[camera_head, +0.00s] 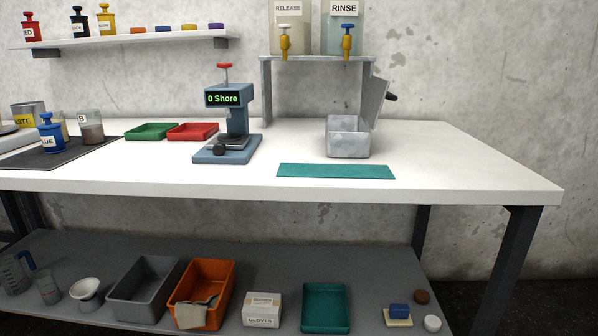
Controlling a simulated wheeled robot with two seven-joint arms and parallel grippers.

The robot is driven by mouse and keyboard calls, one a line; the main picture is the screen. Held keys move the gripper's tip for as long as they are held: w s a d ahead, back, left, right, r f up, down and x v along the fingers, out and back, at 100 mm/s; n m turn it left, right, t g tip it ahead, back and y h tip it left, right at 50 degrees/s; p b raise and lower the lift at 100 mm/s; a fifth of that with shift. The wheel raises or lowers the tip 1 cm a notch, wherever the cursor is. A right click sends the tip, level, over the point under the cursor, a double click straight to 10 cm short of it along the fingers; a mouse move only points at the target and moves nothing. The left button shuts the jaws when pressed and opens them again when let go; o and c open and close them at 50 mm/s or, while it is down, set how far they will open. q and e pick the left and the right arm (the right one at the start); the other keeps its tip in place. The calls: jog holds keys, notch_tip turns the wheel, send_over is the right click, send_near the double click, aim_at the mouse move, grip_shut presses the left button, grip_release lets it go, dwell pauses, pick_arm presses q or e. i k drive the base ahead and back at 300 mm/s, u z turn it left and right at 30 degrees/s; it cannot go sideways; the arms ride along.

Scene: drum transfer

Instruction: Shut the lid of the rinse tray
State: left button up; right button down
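The rinse tray (348,145) is a small grey metal box on the right half of the white table, below the dispenser labelled RINSE (345,30). Its lid (376,101) stands open, raised steeply at the tray's right side and leaning a little outward. A dark handle (391,97) sticks out from the lid's right face. The tray's inside shows only in part. Neither of my grippers is in view.
A green mat (335,171) lies in front of the tray. A blue gauge stand (228,150) stands to its left, with red (192,132) and green (151,131) trays beyond. A grey dispenser stand (267,90) is behind. The table (470,165) right of the tray is clear.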

aim_at(376, 92)
jog(key=u, duration=2.2)
jog(key=k, duration=1.55)
jog(key=z, duration=2)
jog(key=i, duration=0.45)
jog(key=u, duration=0.05)
jog(key=k, duration=1.25)
jog(key=u, duration=0.6)
jog(key=i, duration=1.45)
jog(key=z, duration=0.65)
